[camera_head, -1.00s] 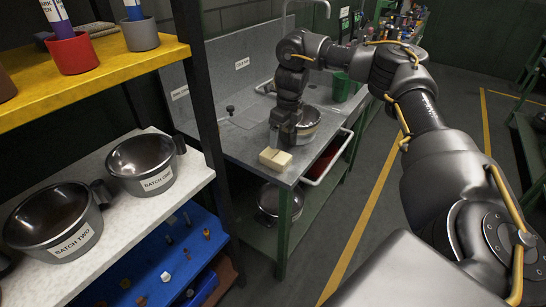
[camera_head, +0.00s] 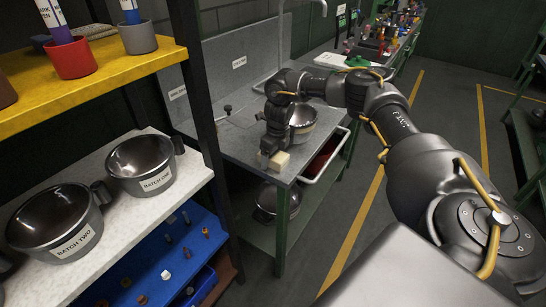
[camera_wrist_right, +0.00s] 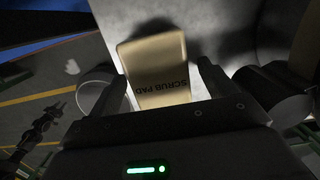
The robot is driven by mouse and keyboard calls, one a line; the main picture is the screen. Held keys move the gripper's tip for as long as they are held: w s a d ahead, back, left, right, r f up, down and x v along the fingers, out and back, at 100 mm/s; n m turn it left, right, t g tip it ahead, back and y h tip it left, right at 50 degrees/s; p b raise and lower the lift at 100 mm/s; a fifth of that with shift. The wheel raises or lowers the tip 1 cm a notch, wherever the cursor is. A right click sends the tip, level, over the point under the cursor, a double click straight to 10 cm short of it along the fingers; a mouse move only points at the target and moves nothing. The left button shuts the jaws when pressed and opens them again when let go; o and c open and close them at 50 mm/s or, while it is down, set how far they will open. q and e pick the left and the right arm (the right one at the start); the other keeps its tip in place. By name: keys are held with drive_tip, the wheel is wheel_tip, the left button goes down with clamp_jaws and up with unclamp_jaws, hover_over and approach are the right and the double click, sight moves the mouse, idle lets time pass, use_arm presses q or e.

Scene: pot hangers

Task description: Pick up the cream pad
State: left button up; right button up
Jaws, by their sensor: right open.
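The cream pad (camera_head: 276,161) sits on the grey metal counter (camera_head: 236,142), near its front corner. In the right wrist view the cream pad (camera_wrist_right: 156,70) is a pale block marked "SCRUB PAD". My right gripper (camera_head: 267,158) is low over the counter, right at the pad and partly covering it in the head view. In the wrist view the right gripper (camera_wrist_right: 165,80) is open, with one finger on each side of the pad's near end. I cannot tell whether the fingers touch it. My left gripper is not in view.
A metal pot (camera_head: 302,118) stands on the counter close beside my right arm. A white rail (camera_head: 326,158) runs along the counter's front edge. Shelves at left hold bowls labelled "BATCH ONE" (camera_head: 143,163) and "BATCH TWO" (camera_head: 55,221). The aisle floor is clear.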

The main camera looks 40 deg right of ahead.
drive_tip(key=shift+c, duration=0.3)
drive_tip(key=c, duration=1)
drive_tip(key=shift+r, duration=0.1)
drive_tip(key=shift+r+b, duration=0.25)
drive_tip(key=shift+b, duration=0.05)
wheel_tip(320, 180, up, 2)
drive_tip(key=shift+b, duration=0.55)
drive_tip(key=s+a+r, duration=0.9)
drive_tip(key=s+r, duration=0.1)
drive_tip(key=shift+s+a+r, duration=0.1)
drive_tip(key=shift+a+r, duration=0.05)
drive_tip(key=shift+a, duration=0.2)
